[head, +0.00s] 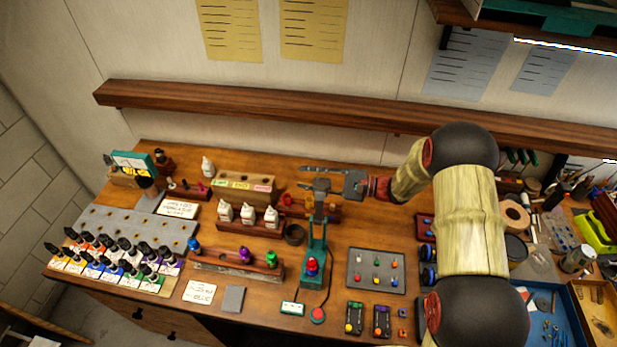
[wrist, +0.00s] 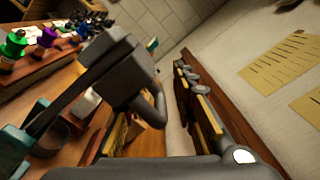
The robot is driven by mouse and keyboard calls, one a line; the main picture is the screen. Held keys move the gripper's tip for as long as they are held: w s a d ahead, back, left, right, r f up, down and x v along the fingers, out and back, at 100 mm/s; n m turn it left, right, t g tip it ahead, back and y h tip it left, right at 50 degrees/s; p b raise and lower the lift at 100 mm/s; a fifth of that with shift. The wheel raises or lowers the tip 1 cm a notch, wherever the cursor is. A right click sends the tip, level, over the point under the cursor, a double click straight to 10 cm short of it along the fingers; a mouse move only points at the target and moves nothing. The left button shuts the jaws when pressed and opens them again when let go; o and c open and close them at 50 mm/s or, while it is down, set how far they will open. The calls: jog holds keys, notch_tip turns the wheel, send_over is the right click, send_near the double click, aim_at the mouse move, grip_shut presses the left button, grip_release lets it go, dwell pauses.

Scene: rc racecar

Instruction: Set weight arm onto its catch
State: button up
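The teal stand (head: 314,240) is upright on the workbench, with a red-and-blue item at its foot. Its grey weight arm (head: 320,187) shows at the top. In the wrist view the weight arm (wrist: 80,97) is a dark bar ending in a blocky weight with a curved handle. My gripper (head: 308,178) reaches in from the right at the height of the stand's top. It looks open, with its fingers apart near the weight. The weight hides part of one finger in the wrist view, so I cannot tell whether the gripper touches it. The catch is not clearly distinguishable.
Behind are a wooden block (head: 246,187) with labels and a rack of white bottles (head: 248,226). A bottle rack (head: 235,268) is left of the stand, and a grey tray (head: 376,271) is right. A long shelf (head: 300,115) runs along the wall above.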

jog(key=shift+c, duration=0.8)
jog(key=c, duration=0.5)
jog(key=shift+r, duration=0.1)
grip_shut()
